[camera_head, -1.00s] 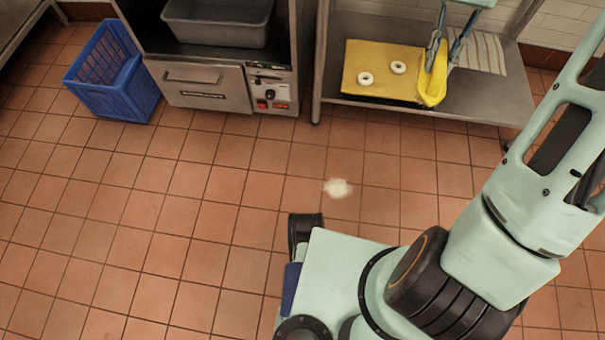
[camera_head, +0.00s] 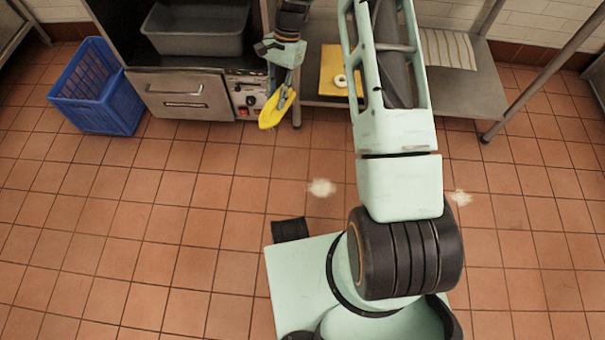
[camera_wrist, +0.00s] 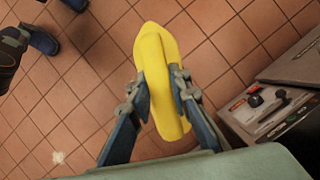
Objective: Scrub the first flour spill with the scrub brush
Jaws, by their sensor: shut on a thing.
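A yellow scrub brush (camera_head: 277,108) is held in my gripper (camera_head: 286,88), in the air in front of the oven. In the wrist view the brush (camera_wrist: 157,62) lies lengthwise between the two fingers of my gripper (camera_wrist: 162,88), which are shut on it. One white flour spill (camera_head: 321,187) lies on the tiled floor in front of my base. A second flour spill (camera_head: 460,197) lies farther right, beside my arm. One pale spill (camera_wrist: 58,158) also shows at the lower left of the wrist view; I cannot tell which. The brush is apart from both spills.
A steel oven (camera_head: 183,93) with a control panel stands behind the brush, with a grey tub (camera_head: 196,30) above. A blue crate (camera_head: 97,92) stands at left. The floor at left is clear.

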